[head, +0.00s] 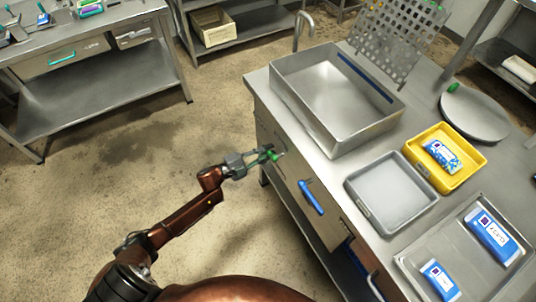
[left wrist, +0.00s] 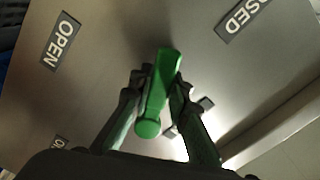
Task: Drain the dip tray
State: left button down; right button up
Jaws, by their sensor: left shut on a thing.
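The deep metal tray (head: 318,118), which looks like the dip tray, sits at the far left end of the steel counter; its inside is plain grey, and I cannot tell if liquid is in it. A green valve handle (head: 275,156) is on the counter's front side below it. My left gripper (head: 268,153) is shut on this handle. In the left wrist view the handle (left wrist: 158,95) lies between both fingers, with an OPEN label (left wrist: 62,40) on the left and a partly cut CLOSED label (left wrist: 242,16) at the upper right. My right gripper is out of view.
A shallow grey tray (head: 391,194), a yellow tray (head: 474,170) with a blue pouch, and a metal tray (head: 462,243) with blue pouches stand on the counter. A perforated plate (head: 397,38) leans behind. A blue handle (head: 311,197) sticks out in front. The floor on the left is clear.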

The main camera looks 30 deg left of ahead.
pick_arm(q)
jog(key=m, duration=0.1)
jog(key=r+m, duration=0.1)
jog(key=shift+w+a+r+m, duration=0.15)
jog(key=shift+a+r+m, duration=0.05)
jog(key=shift+a+m, duration=0.1)
jog(key=shift+r+m, duration=0.55)
jog(key=shift+m, duration=0.65)
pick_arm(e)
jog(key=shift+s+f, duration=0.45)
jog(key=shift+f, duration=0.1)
pick_arm(q)
jog(key=c, duration=1.8)
grip_release()
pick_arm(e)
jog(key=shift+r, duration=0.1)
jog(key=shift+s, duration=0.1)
pick_arm(q)
jog(key=v, duration=1.2)
